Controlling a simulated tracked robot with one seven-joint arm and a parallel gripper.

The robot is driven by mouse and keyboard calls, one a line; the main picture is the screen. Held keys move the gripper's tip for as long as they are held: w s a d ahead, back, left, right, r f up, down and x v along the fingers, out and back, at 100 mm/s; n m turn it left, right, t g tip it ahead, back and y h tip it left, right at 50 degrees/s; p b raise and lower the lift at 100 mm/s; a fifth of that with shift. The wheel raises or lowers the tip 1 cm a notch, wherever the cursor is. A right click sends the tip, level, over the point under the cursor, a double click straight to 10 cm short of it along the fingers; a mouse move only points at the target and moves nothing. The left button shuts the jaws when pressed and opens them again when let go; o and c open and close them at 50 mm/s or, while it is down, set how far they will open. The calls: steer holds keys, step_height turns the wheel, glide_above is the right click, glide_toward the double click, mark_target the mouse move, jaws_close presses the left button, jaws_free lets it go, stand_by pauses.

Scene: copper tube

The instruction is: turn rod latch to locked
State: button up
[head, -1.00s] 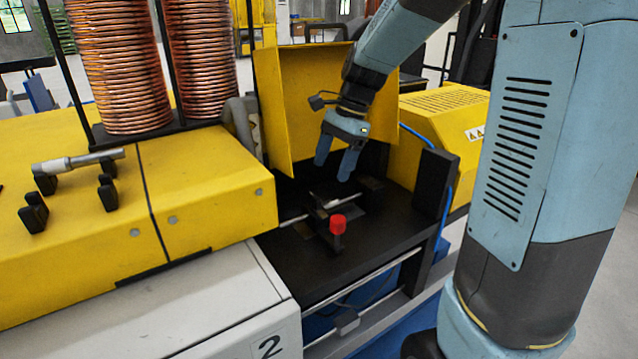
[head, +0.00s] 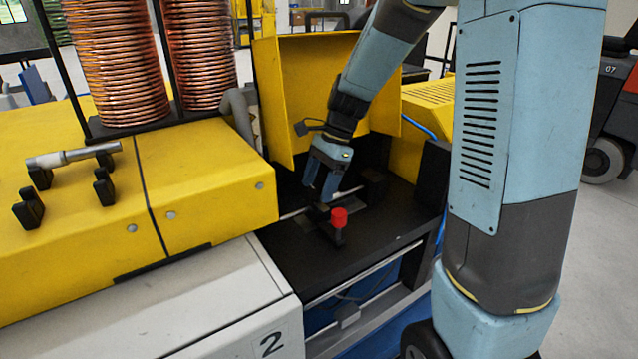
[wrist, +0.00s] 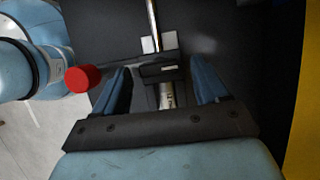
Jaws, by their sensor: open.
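The red knob (head: 339,217) stands on a dark post on the black machine bed, and it shows left of my fingers in the wrist view (wrist: 82,77). A thin metal rod (wrist: 153,24) runs to a black block (wrist: 160,73), with a silver cylindrical piece (wrist: 167,94) close to it. My gripper (head: 321,190) points down just behind and left of the knob in the head view. It is open, with one finger (wrist: 160,68) on each side of the block and nothing clasped. The fingers partly hide the latch area in the head view, and I cannot tell the latch position.
The raised yellow cover (head: 295,100) stands behind and left of my gripper. A yellow housing (head: 215,180) bounds the left side of the bed (head: 375,232). Copper coils (head: 118,60) stand at the back left. The bed's front right is clear.

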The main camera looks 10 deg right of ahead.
steer(key=shift+f, duration=0.1)
steer(key=c, duration=1.1)
steer(key=shift+o, duration=0.2)
steer(key=n, duration=0.1)
steer(key=n+g, duration=0.1)
steer(key=n, duration=0.2)
steer(key=shift+w+a+n+g+h, duration=0.2)
steer(key=shift+w+n+g+h, duration=0.1)
steer(key=shift+h, duration=0.1)
steer(key=n+h, duration=0.1)
steer(key=n, duration=0.2)
steer(key=shift+a+n+g, duration=0.15)
steer(key=shift+n+g, duration=0.15)
steer(key=shift+n, duration=0.1)
steer(key=n, duration=0.1)
steer(key=n+h, duration=0.1)
steer(key=n, duration=0.1)
steer(key=shift+a+n+h, duration=0.2)
steer(key=shift+n+h, duration=0.1)
steer(key=n, duration=0.2)
steer(key=n+h, duration=0.1)
steer(key=n, duration=0.1)
steer(key=shift+a+h, duration=0.15)
steer(key=shift+h, duration=0.15)
steer(key=shift+n, duration=0.3)
